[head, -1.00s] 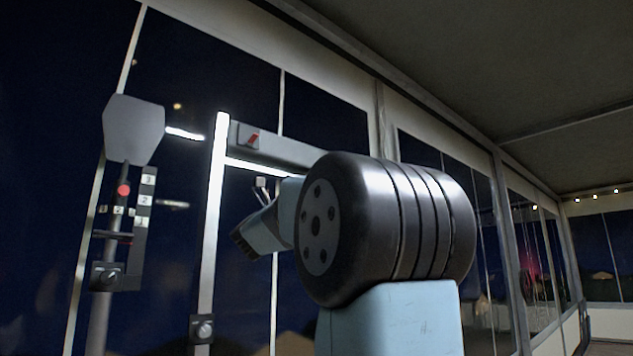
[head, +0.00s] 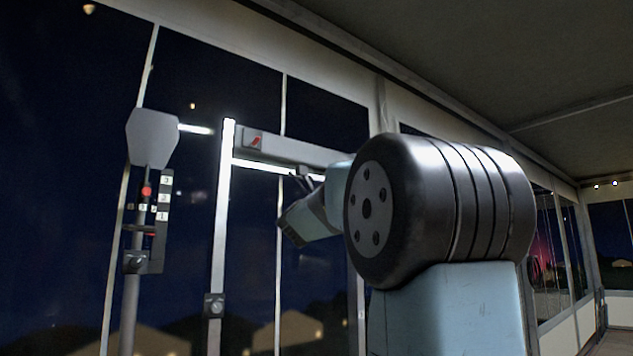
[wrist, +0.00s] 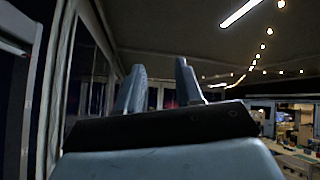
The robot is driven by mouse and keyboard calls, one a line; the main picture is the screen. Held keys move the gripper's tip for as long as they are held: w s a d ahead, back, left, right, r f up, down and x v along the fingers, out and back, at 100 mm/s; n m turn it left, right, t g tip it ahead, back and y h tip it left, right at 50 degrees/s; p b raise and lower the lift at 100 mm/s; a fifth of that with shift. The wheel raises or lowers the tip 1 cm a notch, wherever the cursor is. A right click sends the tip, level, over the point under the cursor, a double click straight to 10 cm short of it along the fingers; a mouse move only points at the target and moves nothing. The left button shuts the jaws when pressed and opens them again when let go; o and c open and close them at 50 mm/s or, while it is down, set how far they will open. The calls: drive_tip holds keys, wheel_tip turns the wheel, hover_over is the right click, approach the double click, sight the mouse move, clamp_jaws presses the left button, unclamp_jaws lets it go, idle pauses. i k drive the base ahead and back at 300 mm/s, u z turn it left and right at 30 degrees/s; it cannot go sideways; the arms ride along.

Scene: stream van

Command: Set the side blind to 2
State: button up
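A numbered scale (head: 161,217) with white plates marked 3, 2 and 1 from top to bottom stands on a pole at the left of the head view. A red ball (head: 147,191) sits beside it, level with about the middle plate. A small red piece lies lower, below plate 1. Whether either marks the setting I cannot tell. The side blind itself is not clearly identifiable. My gripper (wrist: 160,88) shows two fingers apart with nothing between them in the wrist view. In the head view my arm is right of the scale, well apart from it.
A grey paddle (head: 152,138) tops the scale's pole. A bright upright frame (head: 222,190) with a grey top bar (head: 295,150) stands between the scale and my arm. Dark windows line the wall behind. The wrist view shows cluttered shelves (wrist: 285,115) at right.

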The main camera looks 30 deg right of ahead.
sight(235, 162)
drive_tip(key=u, duration=2.05)
drive_tip(key=i, duration=0.1)
drive_tip(key=z, duration=3.1)
drive_tip(key=i, duration=1.35)
drive_tip(key=z, duration=1.3)
drive_tip(key=i, duration=0.25)
drive_tip(key=u, duration=3)
